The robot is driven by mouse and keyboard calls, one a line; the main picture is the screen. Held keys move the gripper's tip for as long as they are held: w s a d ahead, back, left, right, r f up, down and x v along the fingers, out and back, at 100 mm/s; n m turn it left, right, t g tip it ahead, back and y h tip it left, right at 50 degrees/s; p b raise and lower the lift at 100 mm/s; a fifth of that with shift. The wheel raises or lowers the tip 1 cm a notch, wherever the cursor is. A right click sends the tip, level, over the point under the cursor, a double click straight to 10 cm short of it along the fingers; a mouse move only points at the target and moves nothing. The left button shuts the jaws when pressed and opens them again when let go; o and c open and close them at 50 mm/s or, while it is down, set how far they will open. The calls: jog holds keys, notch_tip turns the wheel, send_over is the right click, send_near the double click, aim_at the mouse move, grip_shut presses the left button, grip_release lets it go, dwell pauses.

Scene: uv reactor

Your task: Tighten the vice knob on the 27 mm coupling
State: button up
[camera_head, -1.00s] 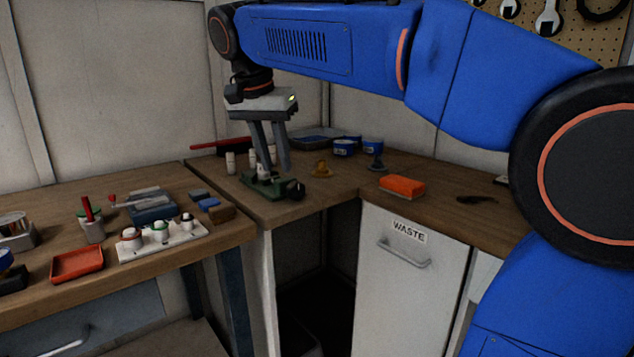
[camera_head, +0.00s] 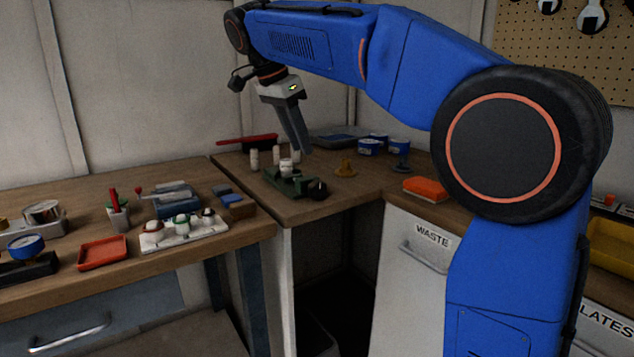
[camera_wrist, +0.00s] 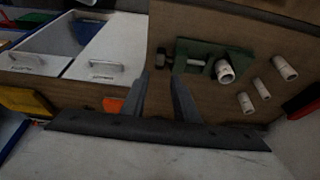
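A small green vice (camera_head: 291,184) stands on the corner bench, and it also shows in the wrist view (camera_wrist: 203,49). A white coupling (camera_wrist: 225,71) sits upright at the vice, seeming to be in its jaws; its size is not readable. The dark vice knob (camera_head: 317,189) sticks out at the vice's right end, and in the wrist view it (camera_wrist: 164,56) lies just beyond my fingertips. My gripper (camera_head: 306,150) hangs tilted above the vice, apart from it. In the wrist view its two fingers (camera_wrist: 160,76) are apart with nothing held between them.
Several loose white couplings (camera_wrist: 284,67) stand behind the vice. A red-handled brush (camera_head: 247,140) lies behind. The left bench holds a red tray (camera_head: 102,252) and a white rack (camera_head: 183,232).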

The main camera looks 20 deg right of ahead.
aim_at(316, 180)
jog(key=x, duration=1.2)
jog(key=shift+d+f, duration=0.1)
jog(key=shift+c, duration=0.3)
grip_shut()
